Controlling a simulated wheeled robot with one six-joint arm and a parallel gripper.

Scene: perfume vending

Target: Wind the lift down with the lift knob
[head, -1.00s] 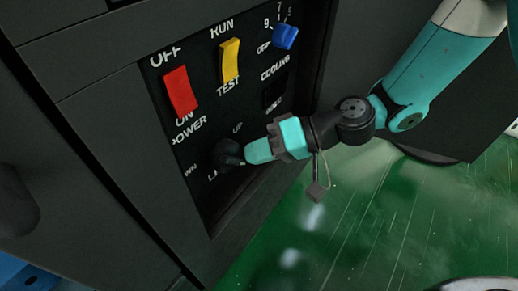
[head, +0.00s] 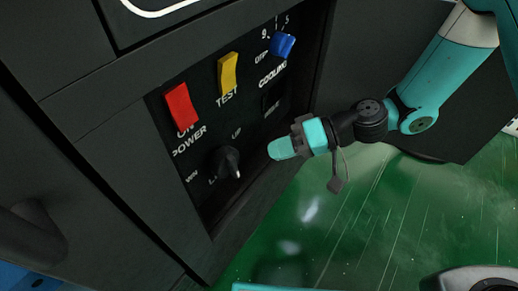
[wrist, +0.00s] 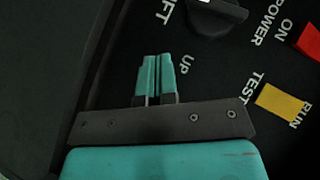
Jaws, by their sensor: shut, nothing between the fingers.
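The lift knob (head: 226,162) is a black knob low on the dark control panel, with UP printed above it and a partly hidden LIFT label below. Its light pointer mark faces down and to the right. In the wrist view the knob (wrist: 216,16) shows at the top edge, partly cut off. My gripper (head: 275,152) is to the right of the knob in the head view, apart from it. Its teal fingers (wrist: 157,78) are together and empty, in front of the panel near the UP label.
A red power switch (head: 182,106), a yellow run/test switch (head: 230,73) and a blue cooling knob (head: 283,46) sit above the lift knob. A dark cabinet handle (head: 30,232) juts out at lower left. Green floor (head: 375,215) lies open at right.

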